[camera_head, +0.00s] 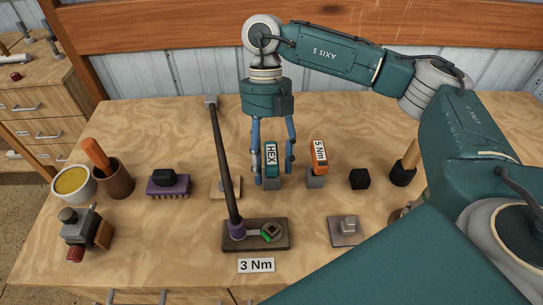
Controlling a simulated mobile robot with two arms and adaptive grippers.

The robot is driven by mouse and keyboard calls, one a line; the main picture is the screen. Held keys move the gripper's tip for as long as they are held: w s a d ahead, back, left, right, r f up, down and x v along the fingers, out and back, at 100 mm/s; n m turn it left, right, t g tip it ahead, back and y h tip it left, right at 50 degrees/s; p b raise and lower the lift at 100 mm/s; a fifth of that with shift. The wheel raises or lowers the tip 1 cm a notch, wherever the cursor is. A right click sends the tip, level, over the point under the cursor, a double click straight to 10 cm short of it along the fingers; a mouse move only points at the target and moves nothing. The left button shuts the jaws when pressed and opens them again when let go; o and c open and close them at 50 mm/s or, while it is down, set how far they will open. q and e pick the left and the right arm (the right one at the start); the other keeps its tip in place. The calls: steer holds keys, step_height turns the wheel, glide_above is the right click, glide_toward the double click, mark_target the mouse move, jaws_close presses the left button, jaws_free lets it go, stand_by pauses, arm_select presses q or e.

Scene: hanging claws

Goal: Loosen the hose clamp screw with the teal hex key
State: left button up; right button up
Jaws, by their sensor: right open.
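The teal hex key (271,154), marked HEX, stands upright in a small grey holder (271,184) on the bench. My right gripper (273,178) points down with its blue fingers apart, one on each side of the hex key. I cannot tell whether either finger touches it. A long dark hose or rod (224,160) leans up from a dark base plate (278,246). A purple band (237,230), perhaps the clamp, circles its lower end. My left gripper is not in view.
An orange tool marked 5 Nm (319,155) stands just right of the hex key. A black cube (360,179), a purple brush (168,184), a brown cup (114,178) and a yellow-filled bowl (74,184) stand around. A 3 Nm card (256,265) lies in front.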

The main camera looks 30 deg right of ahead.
steer(key=c, duration=1.4)
steer(key=shift+o, duration=0.2)
steer(key=shift+w+r, duration=0.1)
steer(key=shift+r, duration=0.7)
step_height(320, 180, up, 7)
steer(key=shift+f+b, duration=0.1)
steer(key=shift+b, duration=0.75)
step_height(320, 180, up, 12)
steer(key=p, duration=0.2)
steer(key=shift+f, duration=0.15)
